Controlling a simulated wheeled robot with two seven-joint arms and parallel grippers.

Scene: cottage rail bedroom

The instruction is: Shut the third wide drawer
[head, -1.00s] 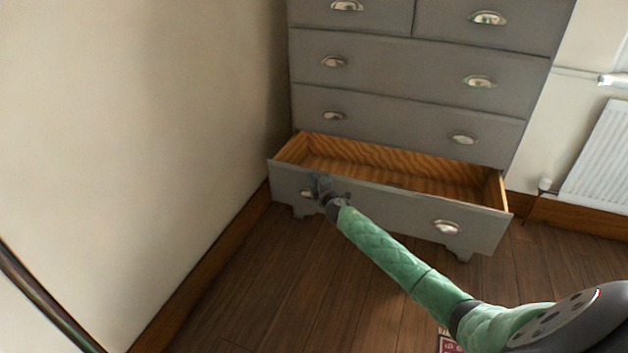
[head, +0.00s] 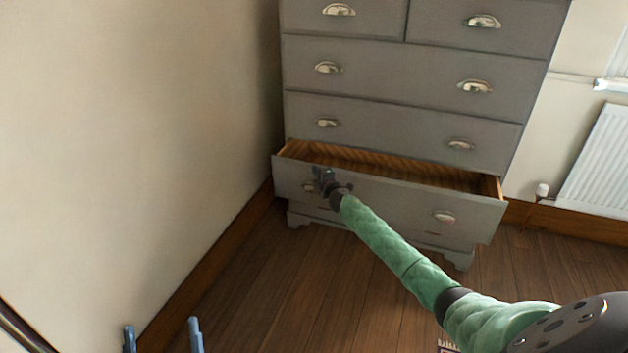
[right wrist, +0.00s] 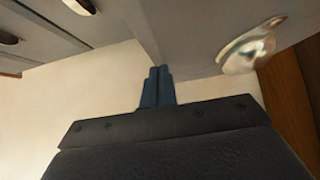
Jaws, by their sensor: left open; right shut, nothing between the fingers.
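The third wide drawer (head: 385,205) is the lowest one of the grey chest (head: 400,78). It stands partly open, and its bare wooden inside shows as a narrow strip. My right gripper (head: 318,178) is at the upper left part of the drawer front, by the left cup handle (head: 308,188). In the right wrist view its shut, empty fingers (right wrist: 157,75) point at the grey drawer front, with a metal handle (right wrist: 248,50) to the right. Contact looks likely but is hard to tell. My left gripper (head: 162,335) is open and empty at the bottom left, over the floor.
A cream wall (head: 130,130) with a wooden skirting board runs close along the left of the chest. A white radiator (head: 598,165) is on the right wall. The wooden floor (head: 300,290) before the chest is clear, except a small patterned item at the bottom edge.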

